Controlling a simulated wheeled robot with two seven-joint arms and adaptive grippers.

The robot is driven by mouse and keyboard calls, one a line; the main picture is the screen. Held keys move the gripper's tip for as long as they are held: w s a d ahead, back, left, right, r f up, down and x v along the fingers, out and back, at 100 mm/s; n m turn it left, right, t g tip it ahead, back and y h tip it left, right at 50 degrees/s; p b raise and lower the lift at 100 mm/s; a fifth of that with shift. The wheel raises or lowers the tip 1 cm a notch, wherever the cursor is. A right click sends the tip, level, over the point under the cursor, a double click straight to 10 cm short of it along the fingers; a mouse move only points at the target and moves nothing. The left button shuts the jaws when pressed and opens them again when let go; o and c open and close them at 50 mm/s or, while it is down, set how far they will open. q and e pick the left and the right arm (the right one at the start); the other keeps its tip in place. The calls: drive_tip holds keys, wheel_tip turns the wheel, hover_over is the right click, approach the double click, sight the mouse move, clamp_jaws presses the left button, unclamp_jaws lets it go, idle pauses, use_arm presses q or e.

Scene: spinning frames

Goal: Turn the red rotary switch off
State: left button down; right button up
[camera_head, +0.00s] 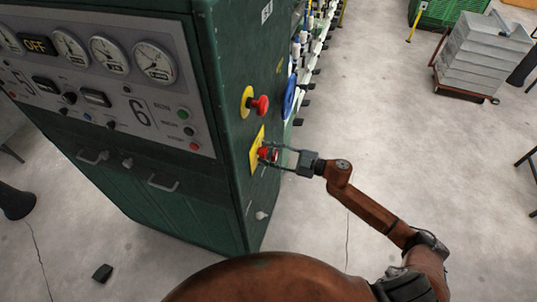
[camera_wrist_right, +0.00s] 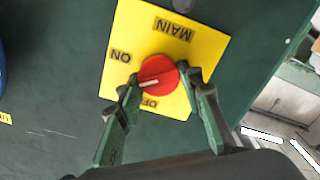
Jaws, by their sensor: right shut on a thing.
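The red rotary switch (camera_head: 264,152) sits on a yellow plate (camera_head: 255,161) on the side of the green cabinet. In the right wrist view the red knob (camera_wrist_right: 160,71) is round, with a white mark lying nearly level across its lower left part. The yellow plate (camera_wrist_right: 206,45) carries upside-down labels: MAIN above, ON at left, OFF below, partly hidden. My right gripper (camera_head: 271,154) is shut on the knob, and its fingers also show in the wrist view (camera_wrist_right: 160,82), one on either side. My left gripper is not in view.
A red push button (camera_head: 261,105) on a yellow backing is above the switch, with a blue round part (camera_head: 289,97) beside it. The cabinet's front has gauges and an OFF display (camera_head: 36,45). Grey stacked crates (camera_head: 484,52) stand far right. Floor right of the cabinet is mostly clear.

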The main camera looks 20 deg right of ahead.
drive_tip(key=n+b, duration=0.1)
drive_tip(key=n, duration=0.1)
drive_tip(key=n+b, duration=0.2)
drive_tip(key=n, duration=0.1)
drive_tip(key=shift+s+f+n, duration=0.1)
drive_tip(key=shift+f+n, duration=0.2)
drive_tip(key=n+b, duration=0.3)
drive_tip(key=n, duration=0.2)
drive_tip(key=shift+b, duration=0.3)
drive_tip(key=shift+n, duration=0.3)
drive_tip(key=o, duration=1.1)
drive_tip(key=v, duration=1.2)
drive_tip(key=shift+s, duration=0.1)
